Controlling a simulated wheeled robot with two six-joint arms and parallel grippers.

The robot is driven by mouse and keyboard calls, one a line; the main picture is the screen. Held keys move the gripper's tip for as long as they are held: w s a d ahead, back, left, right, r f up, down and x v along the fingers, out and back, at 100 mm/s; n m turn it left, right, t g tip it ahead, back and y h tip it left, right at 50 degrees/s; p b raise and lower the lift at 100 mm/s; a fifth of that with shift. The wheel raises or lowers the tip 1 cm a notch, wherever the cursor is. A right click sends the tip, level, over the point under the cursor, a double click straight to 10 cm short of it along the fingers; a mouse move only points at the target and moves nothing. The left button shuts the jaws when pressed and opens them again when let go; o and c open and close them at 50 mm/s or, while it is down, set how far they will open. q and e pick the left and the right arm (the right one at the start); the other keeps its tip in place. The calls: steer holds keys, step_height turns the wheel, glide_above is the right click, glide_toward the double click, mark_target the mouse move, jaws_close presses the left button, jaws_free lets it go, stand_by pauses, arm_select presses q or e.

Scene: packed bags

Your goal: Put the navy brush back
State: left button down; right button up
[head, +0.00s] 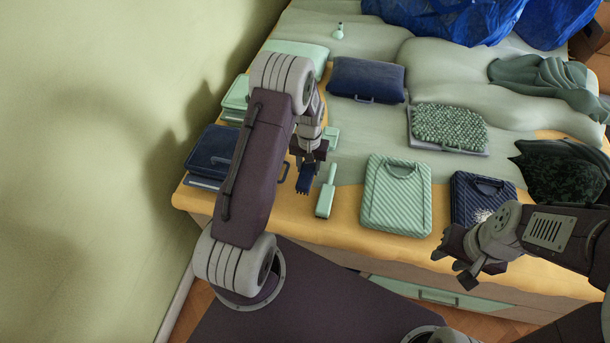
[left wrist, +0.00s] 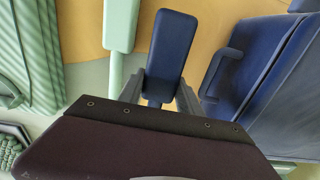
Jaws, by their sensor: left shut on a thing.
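The navy brush (head: 304,180) hangs from my left gripper (head: 307,160), its broad end toward the front of the bed. In the left wrist view the navy brush (left wrist: 171,45) points away between the two fingers, which are shut on its narrow end. A mint brush (head: 326,190) lies just right of it on the bed; it also shows in the left wrist view (left wrist: 121,25). My right gripper (head: 455,266) hangs at the bed's front right edge, its fingertips apart, with nothing seen between them.
A navy case (head: 212,148) lies left, partly behind my left arm. A mint striped bag (head: 396,195) and a navy striped bag (head: 480,196) lie to the right. A navy pouch (head: 366,79) and a green knobbly bag (head: 449,125) lie farther back. Large blue bags (head: 440,18) fill the back.

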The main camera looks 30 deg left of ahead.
arm_select(q)
steer(key=shift+s+a+f, duration=0.1)
steer(key=shift+a+f, duration=0.25)
steer(key=shift+a, duration=0.25)
step_height(320, 180, down, 3)
steer(key=shift+f, duration=0.5)
steer(key=shift+f+b, duration=0.15)
steer(key=shift+b, duration=0.15)
steer(key=c, duration=0.8)
jaws_free()
